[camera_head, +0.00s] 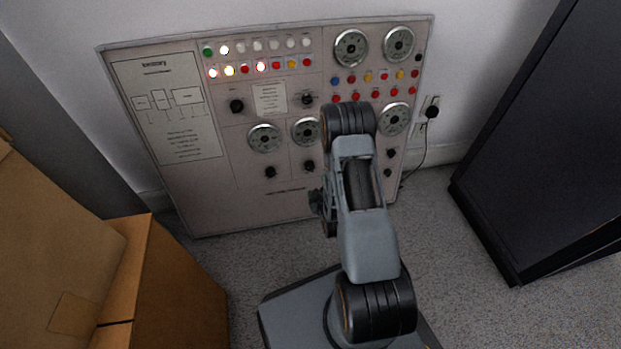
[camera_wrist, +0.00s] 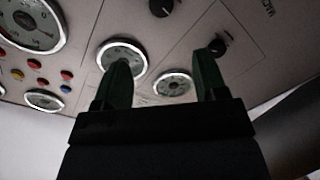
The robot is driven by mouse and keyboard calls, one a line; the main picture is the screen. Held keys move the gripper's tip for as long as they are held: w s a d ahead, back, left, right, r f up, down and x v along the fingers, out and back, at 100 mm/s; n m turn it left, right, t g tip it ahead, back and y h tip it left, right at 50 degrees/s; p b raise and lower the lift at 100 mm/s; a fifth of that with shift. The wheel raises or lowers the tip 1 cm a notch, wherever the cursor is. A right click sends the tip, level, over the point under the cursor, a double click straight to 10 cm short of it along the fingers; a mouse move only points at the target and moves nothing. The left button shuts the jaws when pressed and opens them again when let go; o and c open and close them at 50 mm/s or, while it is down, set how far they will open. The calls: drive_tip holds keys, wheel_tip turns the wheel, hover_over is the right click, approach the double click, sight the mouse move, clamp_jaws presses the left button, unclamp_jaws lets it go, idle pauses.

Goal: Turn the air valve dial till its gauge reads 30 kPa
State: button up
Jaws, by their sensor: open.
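The control panel (camera_head: 245,205) leans against the wall with several round gauges and black dials; the labels are too small to read, so I cannot tell which is the air valve. Lower gauges (camera_head: 265,137) and (camera_head: 306,131) have black dials (camera_head: 270,172) and (camera_head: 309,166) below them. My gripper (camera_wrist: 163,58) is open and empty in the wrist view, its fingers pointing at the panel. The left finger overlaps a gauge (camera_wrist: 122,48); another gauge (camera_wrist: 172,85) shows between the fingers. A black dial (camera_wrist: 219,45) shows by the right fingertip; contact cannot be told. Needle readings are unreadable.
Cardboard boxes (camera_head: 165,285) stand at the left front. A dark cabinet (camera_head: 550,150) stands at the right. A plug and cable (camera_head: 430,112) hang by the panel's right edge. Grey carpet (camera_head: 440,215) is free between the panel and cabinet.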

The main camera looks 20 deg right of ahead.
sight(310, 168)
drive_tip(key=b+x, duration=0.1)
drive_tip(key=x, duration=0.3)
drive_tip(key=b+x, duration=0.2)
drive_tip(key=x, duration=0.3)
drive_tip(key=b+x, duration=0.1)
drive_tip(key=x, duration=0.3)
drive_tip(key=shift+w+f+b, duration=0.3)
drive_tip(key=shift+f+b, duration=0.05)
drive_tip(key=shift+b, duration=0.05)
drive_tip(key=c, duration=0.9)
drive_tip(key=shift+c, duration=0.2)
